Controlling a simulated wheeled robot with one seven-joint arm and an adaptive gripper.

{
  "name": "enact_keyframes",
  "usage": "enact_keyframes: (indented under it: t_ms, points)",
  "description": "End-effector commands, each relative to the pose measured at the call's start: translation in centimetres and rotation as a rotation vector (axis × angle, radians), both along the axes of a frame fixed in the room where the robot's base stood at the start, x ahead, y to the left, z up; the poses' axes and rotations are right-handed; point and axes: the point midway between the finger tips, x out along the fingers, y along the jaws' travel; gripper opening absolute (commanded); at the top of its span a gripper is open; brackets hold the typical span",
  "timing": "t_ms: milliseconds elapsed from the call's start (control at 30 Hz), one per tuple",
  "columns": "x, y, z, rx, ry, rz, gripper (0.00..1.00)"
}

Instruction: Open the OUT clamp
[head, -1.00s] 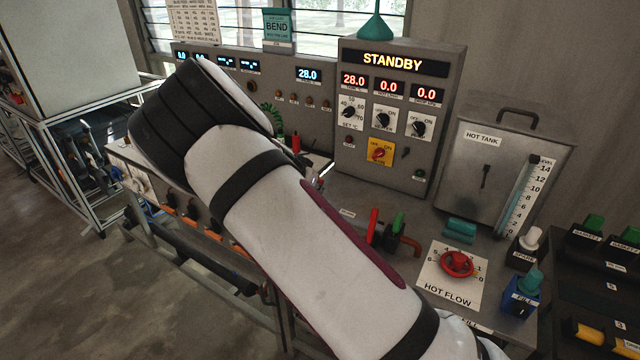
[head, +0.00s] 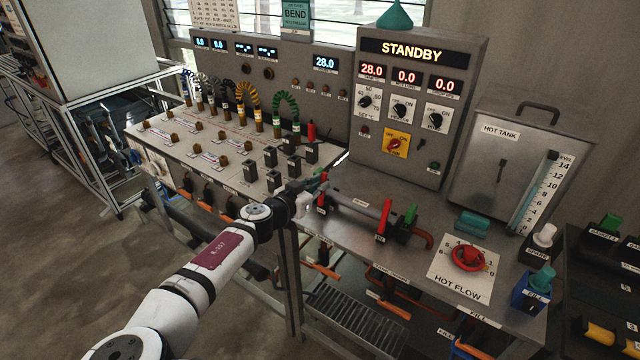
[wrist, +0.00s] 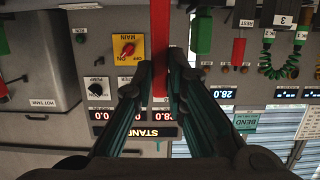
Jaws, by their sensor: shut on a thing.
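A grey tube (head: 352,212) lies on the bench with a clamp at each end. The left clamp's red lever (head: 322,198) stands at my gripper (head: 312,188). In the wrist view, which is upside down, my gripper (wrist: 162,78) is shut on this red lever (wrist: 160,45), which shows between the two fingers. The right clamp has an upright red lever (head: 384,218) and a green lever (head: 410,213), with nothing touching it. The small tags by the clamps are too small to read, so I cannot tell which says OUT.
The STANDBY control box (head: 412,110) stands behind the tube. The hot tank (head: 505,165) and HOT FLOW dial (head: 468,257) are to the right. Black blocks (head: 270,158) and a red post (head: 311,131) stand left of the gripper. The bench front is clear.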

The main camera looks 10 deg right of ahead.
Motion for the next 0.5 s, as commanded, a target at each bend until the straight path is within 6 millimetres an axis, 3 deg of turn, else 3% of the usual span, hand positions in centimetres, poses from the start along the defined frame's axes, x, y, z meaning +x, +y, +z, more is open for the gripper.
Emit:
enact_keyframes:
  t_ms: [500]
  points:
    - [-0.26,0.34,-0.37,-0.038,-0.037,0.002,0.00]
